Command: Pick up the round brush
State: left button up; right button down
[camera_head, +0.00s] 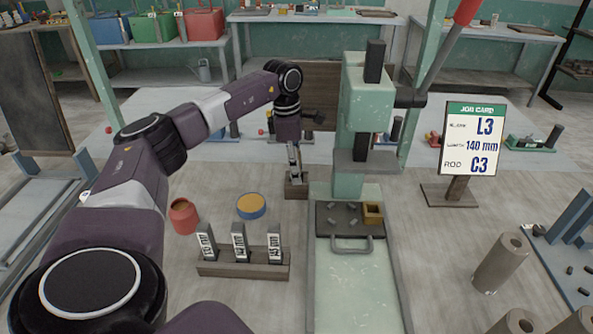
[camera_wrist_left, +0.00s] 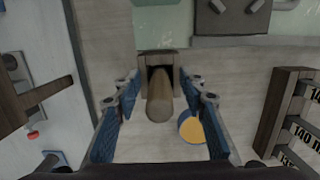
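A brown cylindrical handle (camera_wrist_left: 160,101), apparently the round brush, points towards the camera from a small wooden holder (camera_wrist_left: 156,59) in the left wrist view. The brush's bristles cannot be made out. In the head view the holder (camera_head: 297,190) stands on the table just left of the pale green press. My left gripper (camera_head: 293,156) points down right above the holder. In the left wrist view my left gripper (camera_wrist_left: 160,86) is open, with one blue-padded finger on each side of the handle and visible gaps. My right gripper is not in view.
A job card (camera_head: 471,139) stands farther right.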

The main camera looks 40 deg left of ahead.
pick_arm(q)
jog(key=shift+c, duration=0.2)
grip_shut()
jog(key=shift+r, duration=0.15)
notch_tip(320, 180, up, 20)
dwell(0.5)
